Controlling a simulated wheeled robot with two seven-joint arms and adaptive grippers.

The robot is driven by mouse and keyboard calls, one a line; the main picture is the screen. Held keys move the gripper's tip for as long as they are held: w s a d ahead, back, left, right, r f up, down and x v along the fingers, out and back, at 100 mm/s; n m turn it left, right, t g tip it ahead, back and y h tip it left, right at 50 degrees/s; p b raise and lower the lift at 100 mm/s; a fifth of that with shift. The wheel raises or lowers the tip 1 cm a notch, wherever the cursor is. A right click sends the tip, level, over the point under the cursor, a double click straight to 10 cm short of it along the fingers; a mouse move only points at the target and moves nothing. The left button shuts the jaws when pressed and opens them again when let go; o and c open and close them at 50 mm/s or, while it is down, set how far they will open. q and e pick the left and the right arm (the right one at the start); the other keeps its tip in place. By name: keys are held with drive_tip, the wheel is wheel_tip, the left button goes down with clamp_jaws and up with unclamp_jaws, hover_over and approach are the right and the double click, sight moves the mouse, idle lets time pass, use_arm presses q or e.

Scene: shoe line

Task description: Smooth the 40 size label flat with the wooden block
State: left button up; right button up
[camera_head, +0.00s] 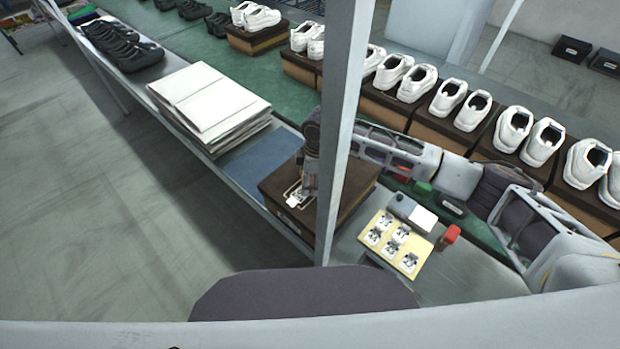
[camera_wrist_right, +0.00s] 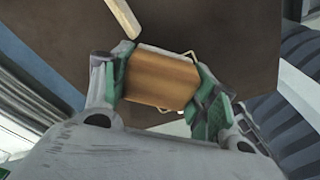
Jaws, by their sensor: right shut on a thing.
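My right gripper (camera_head: 300,190) reaches in from the right, over the dark brown shoe box (camera_head: 345,195). In the right wrist view the right gripper (camera_wrist_right: 160,85) has its green-padded fingers shut on the wooden block (camera_wrist_right: 160,78), one on each side. The block is just above or on the box lid (camera_wrist_right: 220,25); I cannot tell if they touch. A white label (camera_head: 295,201) with an outlined frame lies at the box's near-left side, by the fingertips. Its number is too small to read, and the block hides part of that area in the wrist view. My left gripper is not in view.
A grey post (camera_head: 345,120) crosses in front of the box. A yellow label sheet (camera_head: 384,218), a red block (camera_head: 452,234) and a grey device (camera_head: 403,207) lie to the right. A white stack (camera_head: 210,95) and blue mat (camera_head: 255,160) are left. Shoes on boxes line the back.

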drive_tip(key=shift+s+a+p, duration=1.25)
drive_tip(key=shift+s+a, duration=0.1)
drive_tip(key=shift+s, duration=0.05)
drive_tip(key=shift+r, duration=0.2)
wheel_tip(320, 180, up, 2)
drive_tip(key=p, duration=0.2)
drive_tip(key=shift+w+r+p, duration=0.1)
drive_tip(key=shift+p, duration=0.25)
drive_tip(key=shift+r, duration=1.8)
drive_tip(key=shift+r, duration=1.5)
drive_tip(key=shift+d, duration=0.1)
